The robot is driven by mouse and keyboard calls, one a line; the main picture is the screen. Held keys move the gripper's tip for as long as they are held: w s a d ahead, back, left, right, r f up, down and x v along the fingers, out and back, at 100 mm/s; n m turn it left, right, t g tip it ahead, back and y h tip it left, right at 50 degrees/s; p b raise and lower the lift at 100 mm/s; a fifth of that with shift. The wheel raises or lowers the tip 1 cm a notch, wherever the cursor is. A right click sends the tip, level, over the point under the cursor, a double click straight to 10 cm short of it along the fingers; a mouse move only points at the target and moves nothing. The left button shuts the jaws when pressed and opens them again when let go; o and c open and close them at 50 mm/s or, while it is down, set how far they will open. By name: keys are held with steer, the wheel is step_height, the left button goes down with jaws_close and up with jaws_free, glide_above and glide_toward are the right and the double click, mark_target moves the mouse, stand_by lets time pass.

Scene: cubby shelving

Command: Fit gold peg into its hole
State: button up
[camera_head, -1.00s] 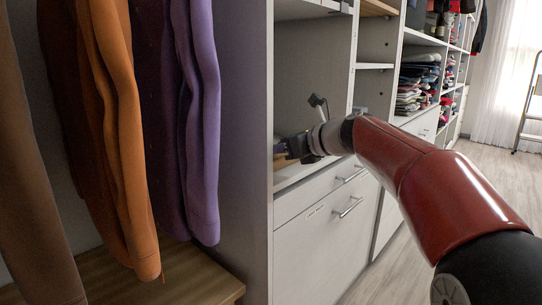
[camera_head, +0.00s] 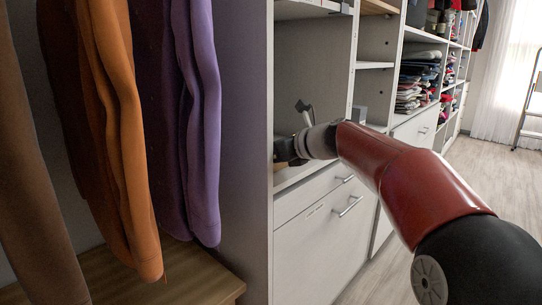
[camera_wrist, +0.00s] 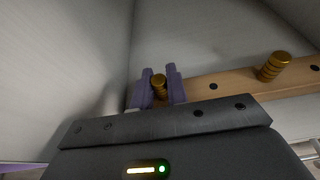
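In the wrist view, a ribbed gold peg (camera_wrist: 159,86) sits between the two purple fingers of my gripper (camera_wrist: 160,84), which look closed on its sides. The peg's lower end is hidden by my gripper's body. A wooden board (camera_wrist: 240,81) with small dark holes (camera_wrist: 213,86) runs behind and right of the fingers. A second, larger-looking gold peg (camera_wrist: 272,66) stands upright on it to the right. I cannot tell whether the peg between the fingers touches the board. In the head view, my gripper (camera_head: 283,152) is partly hidden by the panel edge; no pegs show.
My gripper is inside a cubby above white drawers (camera_head: 318,240). Pale cubby walls (camera_wrist: 65,60) stand close on the left and behind. A grey panel (camera_head: 248,130) and hanging clothes (camera_head: 200,130) fill the left of the head view. The floor at right is open.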

jaws_close()
steer(key=shift+r, duration=0.2)
steer(key=shift+r+p, duration=1.85)
steer(key=shift+p, duration=0.5)
